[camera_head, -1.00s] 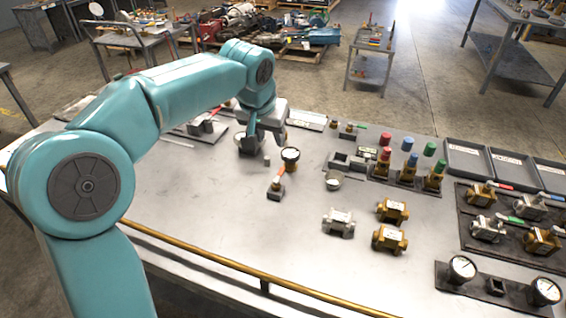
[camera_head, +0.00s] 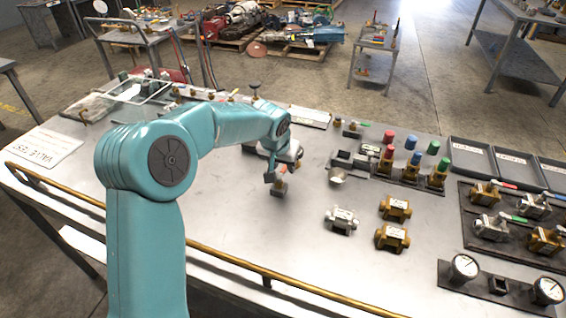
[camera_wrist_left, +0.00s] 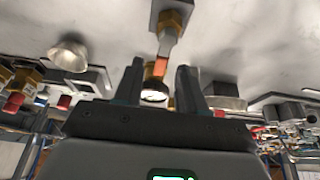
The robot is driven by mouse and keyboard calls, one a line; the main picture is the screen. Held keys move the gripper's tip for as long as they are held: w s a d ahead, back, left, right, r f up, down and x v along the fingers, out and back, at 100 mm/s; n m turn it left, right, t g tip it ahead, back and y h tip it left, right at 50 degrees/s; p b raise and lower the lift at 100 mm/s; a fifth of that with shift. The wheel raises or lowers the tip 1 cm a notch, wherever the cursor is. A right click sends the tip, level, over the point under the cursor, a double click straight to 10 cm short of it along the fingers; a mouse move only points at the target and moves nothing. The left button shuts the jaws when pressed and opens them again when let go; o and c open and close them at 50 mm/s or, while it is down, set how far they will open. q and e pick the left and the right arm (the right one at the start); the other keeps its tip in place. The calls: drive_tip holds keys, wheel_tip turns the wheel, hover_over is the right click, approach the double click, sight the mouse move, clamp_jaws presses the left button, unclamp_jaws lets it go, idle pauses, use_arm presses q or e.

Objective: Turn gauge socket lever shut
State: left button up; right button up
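The gauge socket (camera_head: 279,190) is a small dark block on the bench, partly hidden by my left gripper (camera_head: 275,174) in the head view. In the left wrist view, the block (camera_wrist_left: 168,6) is at the top, with a brass fitting and a lever with an orange handle (camera_wrist_left: 161,46). My left gripper (camera_wrist_left: 158,76) is open. The handle's end lies in the gap between its fingertips, with no visible contact. A round gauge (camera_wrist_left: 153,95) shows beyond the handle, between the fingers; the gripper hides it in the head view. My right gripper is not in view.
A metal cup (camera_head: 337,176) and a block with red-, blue- and green-capped valves (camera_head: 411,164) stand right of the gripper. Loose valve bodies (camera_head: 393,237) lie nearer. Two gauges (camera_head: 465,267) are at front right. The bench between socket and front rail is clear.

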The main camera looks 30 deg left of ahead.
use_arm(q)
drive_tip(key=shift+c, duration=1)
clamp_jaws()
